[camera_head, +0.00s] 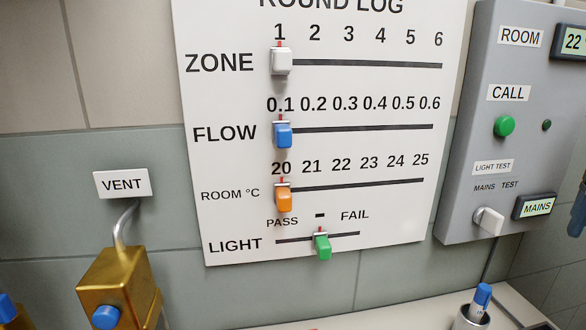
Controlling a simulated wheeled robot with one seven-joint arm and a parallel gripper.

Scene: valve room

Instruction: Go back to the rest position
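My gripper cannot be made out in the head view. A small dark blue-grey piece (578,208) is cut off by the right edge, and I cannot tell what it is. The white round log board (400,215) hangs on the tiled wall. Its white zone slider (281,62) stands at 1, the blue flow slider (283,135) at 0.1 and the orange room slider (284,199) at 20. The green light slider (322,246) stands near the middle mark between pass and fail.
A grey panel (463,150) at right carries a green call button (504,126), a white switch (488,221) and a lit mains display (535,206). A brass vent valve (120,285) stands at lower left. A blue-capped pen (481,299) stands in a holder on the pale ledge (400,315).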

